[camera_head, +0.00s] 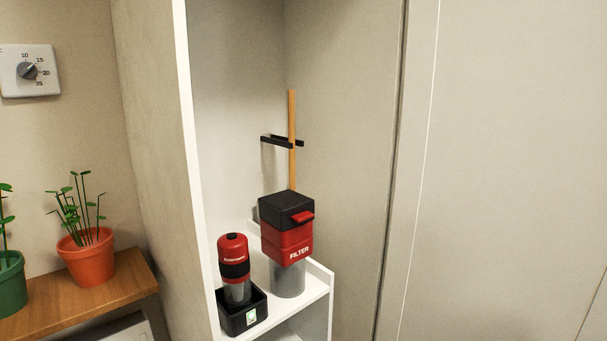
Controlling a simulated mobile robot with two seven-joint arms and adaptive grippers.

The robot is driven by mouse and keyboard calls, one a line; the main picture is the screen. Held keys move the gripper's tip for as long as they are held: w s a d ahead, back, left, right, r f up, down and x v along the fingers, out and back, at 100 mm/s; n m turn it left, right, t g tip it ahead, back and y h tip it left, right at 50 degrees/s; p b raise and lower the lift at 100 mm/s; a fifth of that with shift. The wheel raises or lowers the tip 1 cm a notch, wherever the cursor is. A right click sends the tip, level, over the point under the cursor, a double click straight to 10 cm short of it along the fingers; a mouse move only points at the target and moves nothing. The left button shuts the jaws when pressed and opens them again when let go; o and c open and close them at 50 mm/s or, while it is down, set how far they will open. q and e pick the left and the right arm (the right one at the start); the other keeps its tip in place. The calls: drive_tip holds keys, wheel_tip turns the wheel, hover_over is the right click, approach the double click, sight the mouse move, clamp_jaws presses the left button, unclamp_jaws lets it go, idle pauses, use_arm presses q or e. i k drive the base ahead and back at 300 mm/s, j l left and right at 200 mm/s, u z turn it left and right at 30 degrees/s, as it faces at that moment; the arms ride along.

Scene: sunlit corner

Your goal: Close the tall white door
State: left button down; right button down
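A tall white cabinet stands open in the middle of the view, with its left side wall (155,150) and front edge (190,160) showing. A tall off-white panel (510,150) fills the right part of the view, with a vertical seam and a dark gap along its left side. I cannot tell whether this panel is the swung-open door or a neighbouring closed front. No handle shows on it. Neither of my grippers is in view.
Inside the cabinet, a red and black bottle-like device (234,260) stands in a black holder, beside a red and black filter unit (287,230) on a white shelf (312,290). A wooden stick (291,140) rises behind. Left are a wooden bench (95,290), potted plants (88,256) and a wall dial (28,70).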

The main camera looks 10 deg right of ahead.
sight(498, 229)
drive_tip(key=k+l, duration=0.1)
drive_tip(key=l, duration=1)
drive_tip(key=l+z, duration=0.15)
drive_tip(key=l, duration=1)
drive_tip(key=k, duration=0.05)
